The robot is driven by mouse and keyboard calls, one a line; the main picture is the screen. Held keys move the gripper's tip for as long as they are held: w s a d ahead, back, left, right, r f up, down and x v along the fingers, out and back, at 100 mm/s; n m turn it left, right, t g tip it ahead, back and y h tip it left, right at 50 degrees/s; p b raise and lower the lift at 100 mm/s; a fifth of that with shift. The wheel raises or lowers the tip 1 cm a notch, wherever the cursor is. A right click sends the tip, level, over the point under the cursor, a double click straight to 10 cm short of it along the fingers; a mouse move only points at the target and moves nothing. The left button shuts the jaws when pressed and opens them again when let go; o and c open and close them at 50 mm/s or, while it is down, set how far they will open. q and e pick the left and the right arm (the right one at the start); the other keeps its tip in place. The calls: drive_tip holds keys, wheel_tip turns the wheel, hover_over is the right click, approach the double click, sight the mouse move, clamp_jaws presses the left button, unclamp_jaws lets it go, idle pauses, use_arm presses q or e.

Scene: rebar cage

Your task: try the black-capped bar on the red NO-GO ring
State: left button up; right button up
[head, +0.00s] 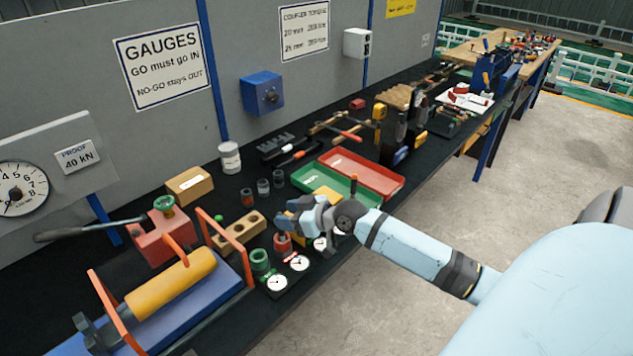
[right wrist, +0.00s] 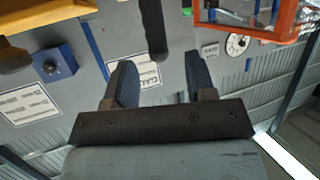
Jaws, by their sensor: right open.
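My right gripper (head: 290,212) is open, with its fingers above the far side of the gauge area in the head view. The red ring (head: 283,244) stands just below it, beside the green ring (head: 260,261). In the right wrist view, the open fingers (right wrist: 158,85) point at a dark, upright-looking bar end (right wrist: 152,27) that shows in the gap between them. I cannot tell whether it touches a finger or whether it is the black-capped bar. No black cap shows clearly in the head view; my gripper hides part of that area. My left gripper is out of view.
A wooden block with holes (head: 240,231) stands left of the gripper. Dial gauges (head: 277,283) lie in front of the rings. An orange-framed press with a yellow cylinder (head: 172,283) is at left. Green (head: 312,178) and red (head: 385,182) trays lie behind.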

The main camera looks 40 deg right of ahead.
drive_tip(key=b+v, duration=0.1)
drive_tip(key=v, duration=1)
drive_tip(key=shift+s+r, duration=0.15)
drive_tip(key=shift+s, duration=0.2)
drive_tip(key=shift+d, duration=0.15)
idle(0.3)
drive_tip(key=s+a+f+m+h+p, duration=0.1)
drive_tip(key=s+a+f, duration=0.2)
drive_tip(key=f, duration=0.3)
drive_tip(key=s+a+f+h+p, duration=0.1)
drive_tip(key=s+a+f, duration=0.25)
drive_tip(key=f, duration=0.25)
drive_tip(key=s+a+f+g, duration=0.1)
drive_tip(key=s+a+f, duration=0.3)
drive_tip(key=a, duration=0.4)
drive_tip(key=s+a+f+p, duration=0.1)
drive_tip(key=s+a+f, duration=0.2)
drive_tip(key=a, duration=0.5)
drive_tip(key=shift+s+f+m+g, duration=0.3)
drive_tip(key=shift+s+f+g, duration=0.1)
drive_tip(key=shift+f, duration=0.2)
